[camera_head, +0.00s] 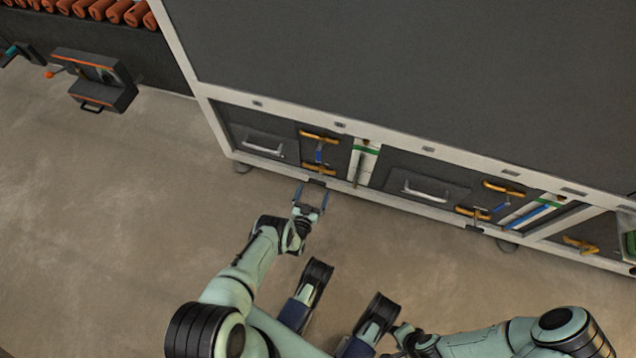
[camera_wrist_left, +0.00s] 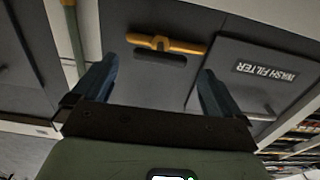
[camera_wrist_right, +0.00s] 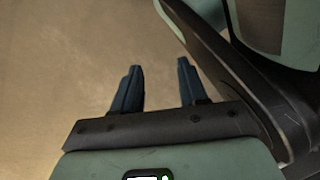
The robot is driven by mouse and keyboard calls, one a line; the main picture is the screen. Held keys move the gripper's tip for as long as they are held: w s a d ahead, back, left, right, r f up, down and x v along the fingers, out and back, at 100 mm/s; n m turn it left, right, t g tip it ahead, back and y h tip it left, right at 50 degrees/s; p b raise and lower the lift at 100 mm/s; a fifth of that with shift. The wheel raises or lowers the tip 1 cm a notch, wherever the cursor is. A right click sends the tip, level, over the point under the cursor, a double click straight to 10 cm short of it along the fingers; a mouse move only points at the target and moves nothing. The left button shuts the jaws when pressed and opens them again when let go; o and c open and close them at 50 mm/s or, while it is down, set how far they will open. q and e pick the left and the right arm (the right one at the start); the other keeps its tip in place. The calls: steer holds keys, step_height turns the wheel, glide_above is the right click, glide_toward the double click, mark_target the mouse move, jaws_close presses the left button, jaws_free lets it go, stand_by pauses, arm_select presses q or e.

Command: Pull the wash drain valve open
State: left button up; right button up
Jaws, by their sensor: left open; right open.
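Two yellow valve handles, an upper one (camera_head: 319,137) and a lower one (camera_head: 319,169), sit on the washer's low front panel. A yellow handle (camera_wrist_left: 166,43) shows in the left wrist view, beyond and between the fingers, with a dark slot beside it. No label shows which valve is the wash drain. My left gripper (camera_head: 311,196) is open and empty, just in front of the lower handle and apart from it. It also shows in the left wrist view (camera_wrist_left: 150,78). My right gripper (camera_wrist_right: 158,68) is open and empty above bare floor.
A panel marked WASH FILTER (camera_wrist_left: 262,75) is beside the handle. A second drawer panel (camera_head: 425,190) and more yellow handles (camera_head: 503,188) lie to the right. A black box (camera_head: 100,80) is at the far left. The floor (camera_head: 120,230) at left is clear.

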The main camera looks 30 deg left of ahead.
mark_target(317, 181)
arm_select(q)
steer(key=shift+b+x, duration=0.95)
steer(key=shift+x, duration=1.75)
arm_select(e)
steer(key=shift+g, duration=0.8)
steer(key=shift+s+d+f, duration=0.1)
steer(key=shift+s+f, duration=0.3)
steer(key=shift+s, duration=0.35)
steer(key=shift+s+d+f, duration=0.1)
steer(key=shift+s+f, duration=0.3)
steer(key=shift+s, duration=0.4)
steer(key=shift+s+d+f, duration=0.1)
steer(key=shift+s+f, duration=0.3)
steer(key=shift+s, duration=0.35)
